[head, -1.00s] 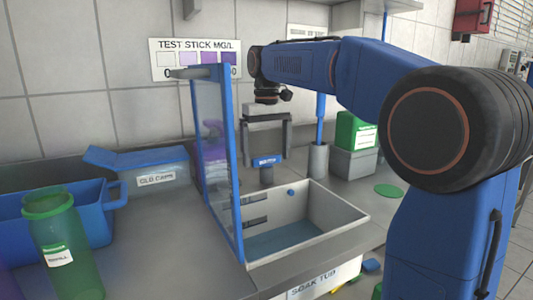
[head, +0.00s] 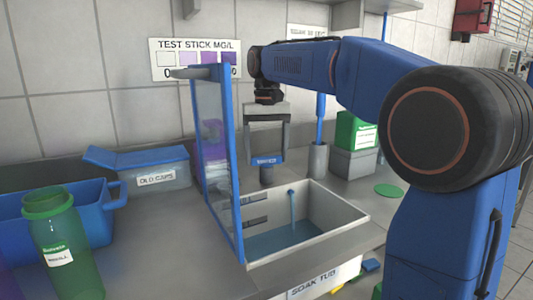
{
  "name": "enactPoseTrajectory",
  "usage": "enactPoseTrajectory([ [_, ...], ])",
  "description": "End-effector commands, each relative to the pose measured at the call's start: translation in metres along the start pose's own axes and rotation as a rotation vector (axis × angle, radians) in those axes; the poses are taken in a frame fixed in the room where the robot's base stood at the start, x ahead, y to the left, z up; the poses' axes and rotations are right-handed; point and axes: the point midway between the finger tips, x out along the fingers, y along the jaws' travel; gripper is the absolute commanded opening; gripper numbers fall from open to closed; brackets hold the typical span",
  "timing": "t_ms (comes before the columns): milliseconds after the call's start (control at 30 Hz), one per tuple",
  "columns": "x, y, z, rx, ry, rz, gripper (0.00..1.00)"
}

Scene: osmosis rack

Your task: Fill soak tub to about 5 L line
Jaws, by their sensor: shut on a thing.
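The soak tub (head: 349,217) is a pale rectangular basin set in the counter, labelled on its front. Blue water (head: 285,240) covers its bottom. A thin blue stream (head: 292,207) falls into the tub near its back wall. Dark marks (head: 255,221) show on the tub's inner left wall; their text is too small to read. My gripper (head: 266,153) points down behind the tub and is shut on a blue tap handle (head: 265,161), which stands on a grey post. The spout itself is hard to make out.
A blue-framed clear panel (head: 232,160) stands at the tub's left edge. A green refill bottle (head: 68,250), a blue bin (head: 95,215) and an old caps box (head: 160,178) are farther left. A green canister (head: 352,131) stands on a grey box at right.

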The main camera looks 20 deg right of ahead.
Motion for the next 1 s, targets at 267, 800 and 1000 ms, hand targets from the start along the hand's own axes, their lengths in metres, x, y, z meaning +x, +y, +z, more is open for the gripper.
enactPoseTrajectory([
  [267, -0.0005, 0.0001, -0.0002, 0.122, 0.001, 0.0, 0.53],
  [800, -0.0004, 0.0001, -0.0002, 0.125, 0.001, 0.0, 0.94],
  [1000, -0.0029, 0.0, -0.0004, 0.124, 0.002, 0.0, 0.94],
])
